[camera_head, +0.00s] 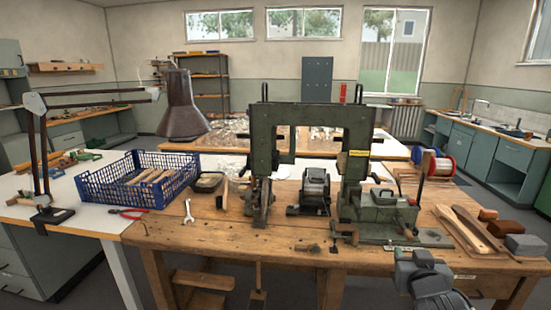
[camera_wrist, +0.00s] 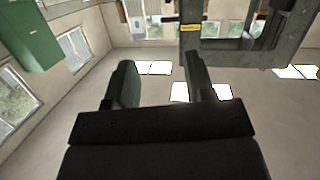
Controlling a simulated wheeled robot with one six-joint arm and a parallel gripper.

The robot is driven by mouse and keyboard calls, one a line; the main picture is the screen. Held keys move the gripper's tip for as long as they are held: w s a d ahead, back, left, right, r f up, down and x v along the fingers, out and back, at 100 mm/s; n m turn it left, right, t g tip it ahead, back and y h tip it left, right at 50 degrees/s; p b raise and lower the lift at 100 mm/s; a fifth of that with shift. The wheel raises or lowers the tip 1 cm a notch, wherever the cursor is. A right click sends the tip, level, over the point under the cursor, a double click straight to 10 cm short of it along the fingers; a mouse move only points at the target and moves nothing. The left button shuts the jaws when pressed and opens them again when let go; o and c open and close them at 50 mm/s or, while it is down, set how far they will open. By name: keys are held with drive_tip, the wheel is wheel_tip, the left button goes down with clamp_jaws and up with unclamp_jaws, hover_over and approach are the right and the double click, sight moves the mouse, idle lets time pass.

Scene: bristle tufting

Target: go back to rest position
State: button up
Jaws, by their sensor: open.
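My gripper (camera_wrist: 160,62) shows in the wrist view with its two dark green fingers spread apart and nothing between them. Beyond the fingers are a plain pale surface with bright rectangular panels, and walls with windows. In the wrist view, part of a dark green machine frame (camera_wrist: 225,58) with a yellow label is at the upper right, apart from the fingers. The same kind of frame (camera_head: 357,125) stands on the wooden workbench (camera_head: 215,232) in the head view. I cannot make out my gripper's fingers in the head view.
A blue crate (camera_head: 100,187) with wooden pieces stands left, near a desk lamp (camera_head: 182,112). Red-handled pliers (camera_head: 128,213) and a wrench (camera_head: 188,212) lie nearby. Wooden pieces and a grey block (camera_head: 526,245) are at the right. The bench's front left is mostly clear.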

drive_tip(key=s+f+m+g+p, duration=0.1)
drive_tip(key=s+f+g+p, duration=0.1)
drive_tip(key=s+f+g, duration=0.4)
drive_tip(key=s+a+r+n+g+y+p, duration=0.1)
drive_tip(key=s+a+r+g+y+p, duration=0.1)
drive_tip(key=a, duration=0.5)
drive_tip(key=s+a+r+n+g+y+p, duration=0.2)
drive_tip(key=s+a+g+p, duration=0.1)
drive_tip(key=a, duration=0.4)
drive_tip(key=shift+a+r, duration=0.35)
drive_tip(key=shift+r, duration=0.05)
drive_tip(key=shift+w+d, duration=0.1)
